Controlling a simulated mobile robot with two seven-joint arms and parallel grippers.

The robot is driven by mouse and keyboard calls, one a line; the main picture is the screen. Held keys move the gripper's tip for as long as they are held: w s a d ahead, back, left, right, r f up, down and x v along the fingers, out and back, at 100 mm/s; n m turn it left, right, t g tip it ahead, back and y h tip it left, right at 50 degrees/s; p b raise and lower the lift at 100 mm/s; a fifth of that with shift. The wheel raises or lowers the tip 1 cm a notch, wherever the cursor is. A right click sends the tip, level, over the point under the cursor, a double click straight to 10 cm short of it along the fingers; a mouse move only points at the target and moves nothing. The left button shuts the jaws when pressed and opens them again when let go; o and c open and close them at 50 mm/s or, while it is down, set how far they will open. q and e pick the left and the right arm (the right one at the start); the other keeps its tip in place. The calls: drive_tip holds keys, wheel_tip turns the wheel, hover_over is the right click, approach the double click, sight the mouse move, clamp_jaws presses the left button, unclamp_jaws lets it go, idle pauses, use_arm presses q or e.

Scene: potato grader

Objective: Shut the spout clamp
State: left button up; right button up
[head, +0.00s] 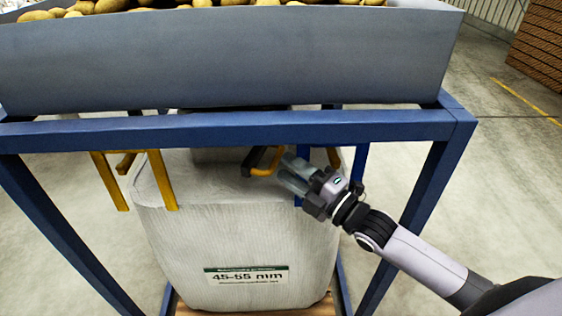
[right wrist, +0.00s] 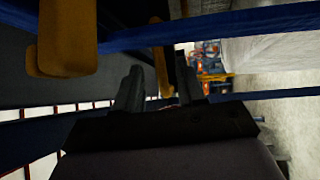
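The spout clamp shows under the blue frame in the head view as a dark piece with an orange lever (head: 268,165), above the top of the white bulk bag (head: 237,235). My right gripper (head: 290,168) reaches in from the right, its fingertips close beside the lever. I cannot tell whether they touch it. In the right wrist view the gripper's two dark fingers (right wrist: 160,85) stand apart, with an orange bar (right wrist: 160,62) beyond the gap between them. The spout itself is mostly hidden behind the frame beam. My left gripper is not in view.
A blue frame (head: 300,126) carries a grey hopper (head: 220,58) of potatoes over the bag. Yellow hooks (head: 163,180) hang at the left, and a thick orange bar (right wrist: 68,38) is near my right wrist. Concrete floor (head: 510,190) at right is clear.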

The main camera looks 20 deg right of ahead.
drive_tip(key=x, duration=0.3)
clamp_jaws()
idle(0.5)
